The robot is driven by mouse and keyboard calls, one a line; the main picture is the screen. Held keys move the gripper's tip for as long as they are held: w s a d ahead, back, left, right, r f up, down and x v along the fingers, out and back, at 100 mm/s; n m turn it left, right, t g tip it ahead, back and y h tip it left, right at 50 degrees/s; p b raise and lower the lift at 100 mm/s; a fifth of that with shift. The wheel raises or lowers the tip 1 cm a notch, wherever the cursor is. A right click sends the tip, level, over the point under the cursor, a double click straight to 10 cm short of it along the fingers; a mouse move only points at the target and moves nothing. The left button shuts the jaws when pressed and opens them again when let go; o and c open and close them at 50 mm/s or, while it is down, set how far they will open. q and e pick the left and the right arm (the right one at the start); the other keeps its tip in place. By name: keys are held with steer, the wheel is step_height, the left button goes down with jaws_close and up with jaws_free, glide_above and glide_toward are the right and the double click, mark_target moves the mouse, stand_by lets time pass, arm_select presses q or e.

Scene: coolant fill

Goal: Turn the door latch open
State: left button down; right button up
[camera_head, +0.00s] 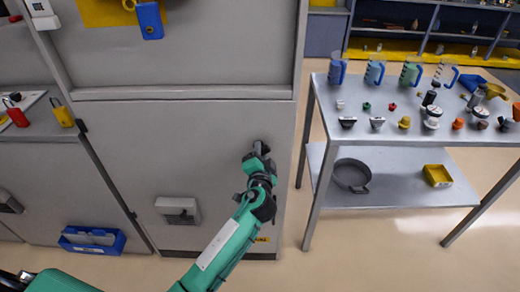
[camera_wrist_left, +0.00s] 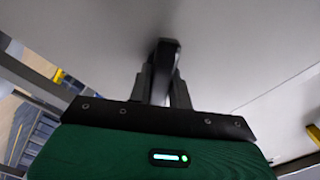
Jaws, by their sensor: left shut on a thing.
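The door latch (camera_wrist_left: 166,52) is a dark handle on a grey cabinet door (camera_head: 130,150). My left gripper (camera_head: 258,152) is at the right side of this door in the head view, and its fingers cover most of the latch there. In the left wrist view my left gripper (camera_wrist_left: 164,80) is shut on the latch, with one finger on each side of it. The latch's far end shows above the fingertips. My right gripper is not in view.
A metal table (camera_head: 400,100) with jugs, caps and small parts stands to the right. Its lower shelf holds a round pan (camera_head: 352,175) and a yellow bin (camera_head: 437,175). Open floor lies in front.

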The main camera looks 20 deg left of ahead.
arm_select(q)
steer(key=m+p, duration=0.1)
steer(key=m, duration=0.3)
steer(key=shift+d+p, duration=0.1)
steer(key=shift+p, duration=0.25)
steer(key=shift+f+m+p, duration=0.2)
steer(key=shift+m+p, duration=0.3)
steer(key=shift+m, duration=1)
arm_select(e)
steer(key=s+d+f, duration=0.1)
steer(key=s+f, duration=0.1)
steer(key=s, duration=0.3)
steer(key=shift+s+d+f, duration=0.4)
arm_select(q)
steer(key=c, duration=1.3)
jaws_free()
steer(key=shift+b+v, duration=1.05)
steer(key=shift+v, duration=5.9)
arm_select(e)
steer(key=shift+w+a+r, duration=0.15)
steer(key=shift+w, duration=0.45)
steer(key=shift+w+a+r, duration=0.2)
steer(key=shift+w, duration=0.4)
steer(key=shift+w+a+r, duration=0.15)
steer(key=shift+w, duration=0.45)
